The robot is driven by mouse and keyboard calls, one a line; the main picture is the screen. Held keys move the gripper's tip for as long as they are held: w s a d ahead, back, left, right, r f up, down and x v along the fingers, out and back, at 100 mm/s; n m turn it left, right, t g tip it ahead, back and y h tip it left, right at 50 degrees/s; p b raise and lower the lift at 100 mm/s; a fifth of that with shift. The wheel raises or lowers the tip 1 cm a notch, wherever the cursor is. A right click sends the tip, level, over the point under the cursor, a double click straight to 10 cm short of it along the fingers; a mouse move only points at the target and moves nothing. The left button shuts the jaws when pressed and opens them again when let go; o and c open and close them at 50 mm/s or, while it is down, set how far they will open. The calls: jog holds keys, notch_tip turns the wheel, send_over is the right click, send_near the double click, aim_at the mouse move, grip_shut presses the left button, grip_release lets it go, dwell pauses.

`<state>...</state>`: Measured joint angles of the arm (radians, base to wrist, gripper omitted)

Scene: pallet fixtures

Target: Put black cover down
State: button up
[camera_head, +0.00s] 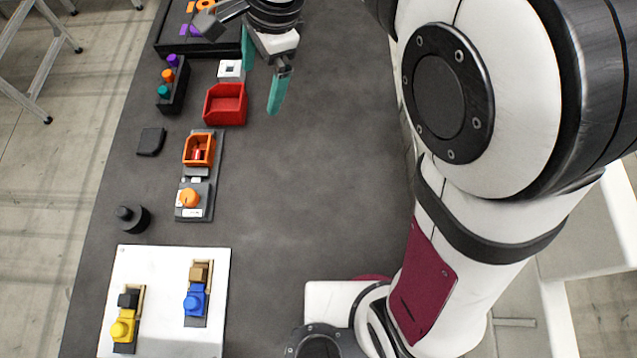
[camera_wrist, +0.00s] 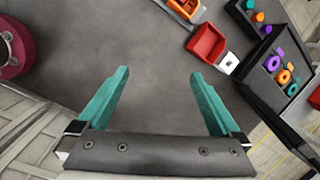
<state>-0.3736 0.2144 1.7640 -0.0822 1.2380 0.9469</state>
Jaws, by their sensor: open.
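A flat black square piece (camera_head: 150,141), which may be the black cover, lies on the dark table left of the orange tray. A black round piece with a knob (camera_head: 132,218) rests on the table closer to the white board; I cannot tell for certain which of the two is the cover. My gripper (camera_head: 260,88) is open, its teal fingers apart, above the table just right of the red bin. In the wrist view my gripper (camera_wrist: 160,75) has only bare table between its fingers. Neither black piece shows clearly in the wrist view.
A red bin (camera_head: 225,118) and a white block (camera_head: 231,70) stand left of my gripper. A grey fixture (camera_head: 196,214) holds an orange tray (camera_head: 198,163) and orange knob. A white board (camera_head: 160,338) carries yellow and blue fixtures. The table's middle is clear.

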jog(key=s+d+f+n, duration=0.1)
jog(key=s+d+n, duration=0.2)
jog(key=s+d, duration=0.4)
jog(key=s+d+f+n+h, duration=0.1)
jog(key=s+d+n, duration=0.2)
jog(key=s+d, duration=0.5)
jog(key=s, duration=0.6)
jog(key=shift+s+d+f+g, duration=0.25)
jog(key=shift+s+f+g, duration=0.05)
jog(key=shift+f, duration=0.1)
jog(key=shift+w+r, duration=0.1)
